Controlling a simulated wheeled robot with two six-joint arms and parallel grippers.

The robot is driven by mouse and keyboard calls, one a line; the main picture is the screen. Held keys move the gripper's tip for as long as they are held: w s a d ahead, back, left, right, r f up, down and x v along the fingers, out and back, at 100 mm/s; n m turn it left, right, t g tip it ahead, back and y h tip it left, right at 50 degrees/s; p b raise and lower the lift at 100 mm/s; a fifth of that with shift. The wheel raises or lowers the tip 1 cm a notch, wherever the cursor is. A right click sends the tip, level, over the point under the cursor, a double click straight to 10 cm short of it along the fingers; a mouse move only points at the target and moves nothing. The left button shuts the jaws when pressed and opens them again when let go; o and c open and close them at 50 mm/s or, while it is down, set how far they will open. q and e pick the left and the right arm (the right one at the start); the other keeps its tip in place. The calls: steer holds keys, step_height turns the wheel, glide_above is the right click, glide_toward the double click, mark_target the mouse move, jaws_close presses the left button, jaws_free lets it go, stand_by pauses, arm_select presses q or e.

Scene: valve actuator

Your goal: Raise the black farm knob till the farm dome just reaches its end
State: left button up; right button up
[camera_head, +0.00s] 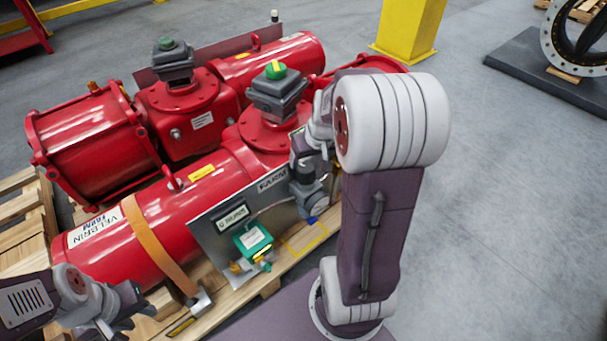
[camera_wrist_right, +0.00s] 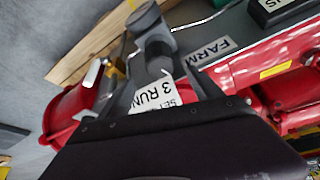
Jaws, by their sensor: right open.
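In the head view the farm dome, a green cap with a yellow mark (camera_head: 276,69), sits on a dark grey box atop the nearer red actuator. A grey regulator (camera_head: 306,194) stands on the grey panel beside the FARM label (camera_head: 272,179), largely hidden by my right arm. My right gripper (camera_head: 307,163) is over it. In the right wrist view the regulator (camera_wrist_right: 150,20) extends toward the space between my open right fingers (camera_wrist_right: 160,72); the knob itself is hard to make out and I cannot tell contact. My left gripper (camera_head: 128,310) is at lower left, away from the panel.
A white printed card (camera_wrist_right: 156,96) shows between my right fingers. A green-topped unit (camera_head: 253,240) is on the panel's lower part.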

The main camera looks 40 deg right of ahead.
mark_target(306, 167)
steer(key=b+x, duration=0.4)
steer(key=x, duration=0.3)
steer(key=shift+f, duration=0.3)
steer(key=shift+w+f+b, duration=0.25)
steer(key=shift+f+b, duration=0.15)
steer(key=shift+f, duration=0.1)
arm_select(q)
step_height(306, 167, down, 5)
steer(key=shift+f, duration=0.2)
arm_select(e)
steer(key=c, duration=1.4)
steer(key=shift+o, duration=0.2)
steer(key=shift+r+p, duration=0.2)
steer(key=shift+p, duration=0.15)
steer(key=m+p, duration=0.1)
steer(key=p, duration=0.3)
steer(key=shift+r+m+h, duration=0.2)
steer(key=shift+m+h, duration=0.1)
steer(key=shift+f+m+p, duration=0.25)
steer(key=shift+m+p, duration=0.05)
steer(key=shift+p, duration=0.3)
arm_select(q)
step_height(306, 167, up, 6)
steer(key=shift+f, duration=0.15)
arm_select(e)
steer(key=shift+f, duration=0.1)
